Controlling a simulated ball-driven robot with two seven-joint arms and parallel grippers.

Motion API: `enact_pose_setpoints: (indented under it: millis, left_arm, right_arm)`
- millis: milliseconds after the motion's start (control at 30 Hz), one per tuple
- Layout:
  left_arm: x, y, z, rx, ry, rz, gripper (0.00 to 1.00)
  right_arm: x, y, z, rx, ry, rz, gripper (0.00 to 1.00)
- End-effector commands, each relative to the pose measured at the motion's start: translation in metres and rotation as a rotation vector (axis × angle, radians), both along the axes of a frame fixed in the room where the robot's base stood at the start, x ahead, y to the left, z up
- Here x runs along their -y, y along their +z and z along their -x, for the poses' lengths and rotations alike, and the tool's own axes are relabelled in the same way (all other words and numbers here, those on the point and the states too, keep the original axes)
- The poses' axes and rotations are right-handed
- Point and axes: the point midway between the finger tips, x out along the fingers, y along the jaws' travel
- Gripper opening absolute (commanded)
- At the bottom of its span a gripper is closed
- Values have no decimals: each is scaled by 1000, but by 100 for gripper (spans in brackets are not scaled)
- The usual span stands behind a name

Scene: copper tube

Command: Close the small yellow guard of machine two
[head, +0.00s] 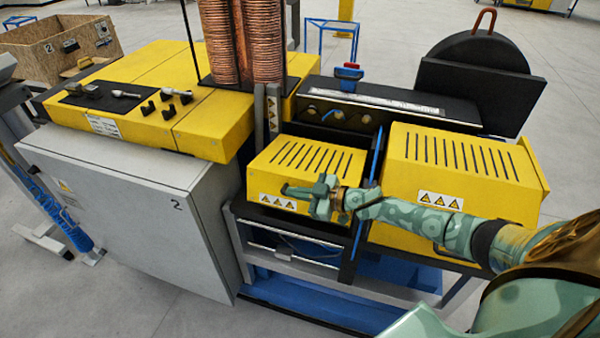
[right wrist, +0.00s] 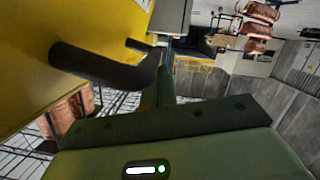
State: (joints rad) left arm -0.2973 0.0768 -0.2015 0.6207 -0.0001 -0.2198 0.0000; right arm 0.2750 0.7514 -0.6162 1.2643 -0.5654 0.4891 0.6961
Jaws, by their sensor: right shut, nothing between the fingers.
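The small yellow guard (head: 310,164), a slotted box with warning stickers on its front, sits on the machine left of a larger yellow guard. It looks lowered over the frame, but I cannot tell if it is fully seated. My right gripper (head: 290,190) is shut and empty, in front of the small guard's lower front face. In the right wrist view my gripper (right wrist: 160,88) is close to a black handle (right wrist: 100,68) on a yellow surface (right wrist: 50,30). I cannot tell whether they touch. My left gripper is not in view.
The larger yellow guard (head: 455,170) stands right of the small one, behind my right arm. A grey cabinet marked 2 (head: 135,205) stands at the left. Copper tubes (head: 240,40) rise behind. Open floor (head: 70,295) lies at the front left.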

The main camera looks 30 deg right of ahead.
Motion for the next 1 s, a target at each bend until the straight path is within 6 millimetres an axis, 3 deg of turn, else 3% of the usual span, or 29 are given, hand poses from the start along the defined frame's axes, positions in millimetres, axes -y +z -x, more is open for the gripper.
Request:
enact_pose_setpoints:
  millis: [33, 100, 400, 1000]
  left_arm:
    - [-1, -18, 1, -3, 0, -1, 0]
    - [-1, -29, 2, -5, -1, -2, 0]
    - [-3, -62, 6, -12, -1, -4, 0]
    - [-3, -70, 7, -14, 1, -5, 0]
  right_arm:
    - [-3, -22, 2, 19, -1, 22, 0]
    - [-5, -38, 4, 52, -1, 61, 0]
    - [-7, -82, 5, 97, 1, 112, 0]
    - [-5, -96, 6, 92, 1, 116, 0]
